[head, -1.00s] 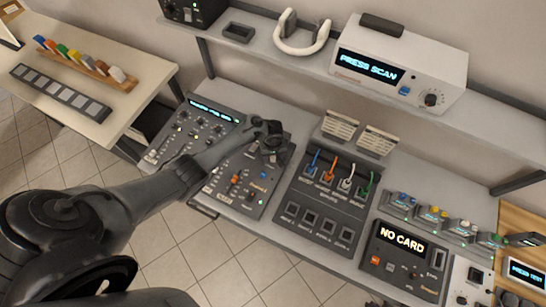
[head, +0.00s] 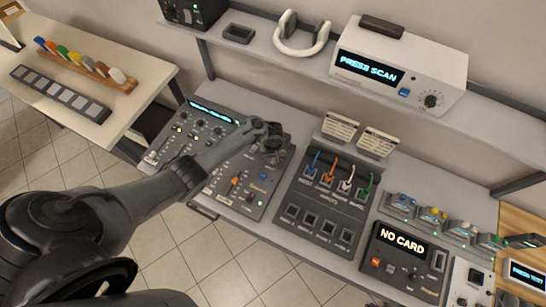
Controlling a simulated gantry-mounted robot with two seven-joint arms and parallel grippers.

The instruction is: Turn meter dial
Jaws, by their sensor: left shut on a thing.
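My left gripper (head: 272,138) reaches in from the lower left over the second grey panel (head: 238,192) from the left on the bench. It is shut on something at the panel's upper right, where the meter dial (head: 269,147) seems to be. The gripper and wrist hide most of it, so its setting cannot be read. Lower on the same panel are an orange slider or lever and a blue button. My right gripper is not in view.
A panel with coloured cables (head: 345,184) stands just right of the gripper. Further right is a box reading NO CARD (head: 402,240). A shelf above holds a white PRESS SCAN box (head: 398,72) and headphones (head: 302,36). A side table (head: 75,85) is at left.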

